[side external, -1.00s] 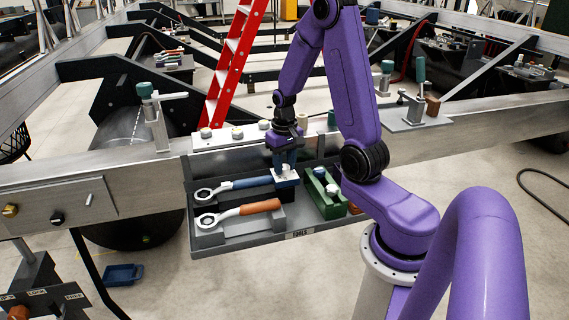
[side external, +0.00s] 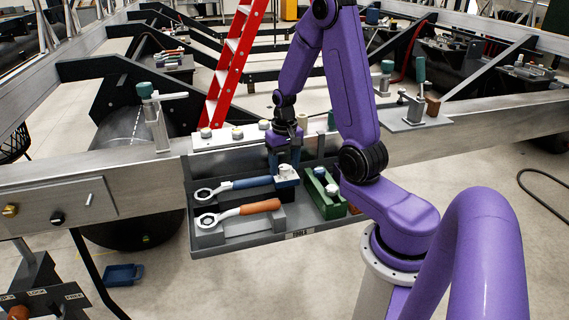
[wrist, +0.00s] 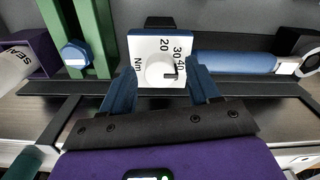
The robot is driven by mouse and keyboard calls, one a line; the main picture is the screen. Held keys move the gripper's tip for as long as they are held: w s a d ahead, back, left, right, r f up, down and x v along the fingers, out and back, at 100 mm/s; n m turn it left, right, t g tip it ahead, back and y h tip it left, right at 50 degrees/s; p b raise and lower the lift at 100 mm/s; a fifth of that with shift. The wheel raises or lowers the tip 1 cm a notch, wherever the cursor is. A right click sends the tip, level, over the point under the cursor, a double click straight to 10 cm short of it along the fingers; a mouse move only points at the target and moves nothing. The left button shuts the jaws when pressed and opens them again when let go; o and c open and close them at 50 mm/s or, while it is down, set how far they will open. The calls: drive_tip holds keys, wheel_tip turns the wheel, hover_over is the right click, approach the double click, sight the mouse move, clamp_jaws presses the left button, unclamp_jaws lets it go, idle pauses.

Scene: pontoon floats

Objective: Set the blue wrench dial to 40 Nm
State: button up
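The blue wrench (side external: 250,183) lies in the tool tray, its ring end to the left. Its dial (side external: 285,172) is at the right end of the handle. In the wrist view the blue handle (wrist: 235,63) runs right from the white dial plate (wrist: 143,48), marked 20, 30, 40 and Nm. The round white knob (wrist: 157,71) has a dark mark on its right side, near the 40. My gripper (wrist: 160,88) is open, its blue fingers apart on either side of the knob, with visible gaps and nothing held. It also shows just behind the dial in the side view (side external: 284,160).
An orange-handled wrench (side external: 258,207) lies in front of the blue one. A green block (side external: 322,192) stands close to the right of the dial. The grey tray (side external: 250,235) has a raised back wall. A metal beam (side external: 480,125) runs behind.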

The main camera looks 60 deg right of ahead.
sight(285, 167)
wheel_tip(285, 167, up, 17)
drive_tip(key=shift+r, duration=0.2)
idle(0.6)
idle(0.3)
drive_tip(key=a+f+n, duration=0.2)
drive_tip(key=a+n, duration=0.4)
drive_tip(key=a, duration=0.4)
drive_tip(key=s+a+f+n, duration=0.2)
drive_tip(key=s+a+n, duration=0.4)
drive_tip(key=s, duration=0.3)
drive_tip(key=s+a+f+n, duration=0.3)
drive_tip(key=s+a+n, duration=0.4)
drive_tip(key=s, duration=0.3)
drive_tip(key=shift+s, duration=0.25)
